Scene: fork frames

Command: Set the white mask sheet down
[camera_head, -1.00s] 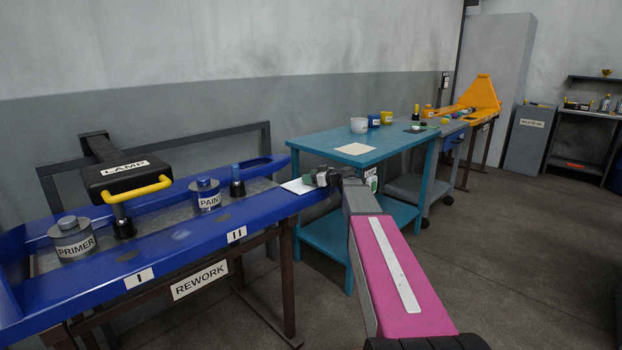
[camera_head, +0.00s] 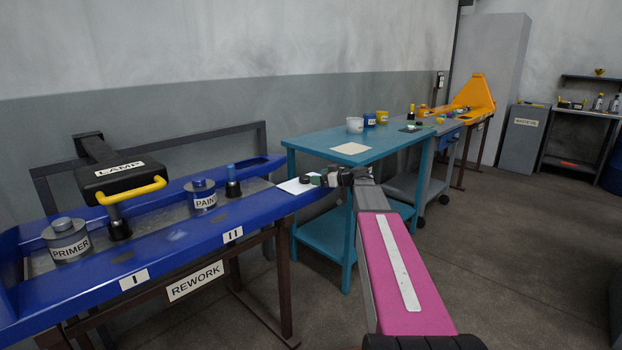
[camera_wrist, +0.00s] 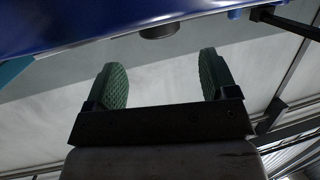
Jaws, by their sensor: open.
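The white mask sheet (camera_head: 294,187) lies flat at the right end of the blue rework bench (camera_head: 150,255), as far as the head view shows. Its right part is hidden behind my gripper. My gripper (camera_head: 311,180) is at the sheet's right edge; whether it touches the sheet I cannot tell. In the wrist view, the green-padded fingers of my gripper (camera_wrist: 165,82) are wide apart with nothing between them. I cannot make out the sheet in the wrist view.
A primer can (camera_head: 68,240), a paint can (camera_head: 202,195) and a lamp (camera_head: 122,178) with a yellow handle are on the bench. A teal table (camera_head: 320,152) beyond holds a cream sheet (camera_head: 351,148) and several pots. The floor at right is open.

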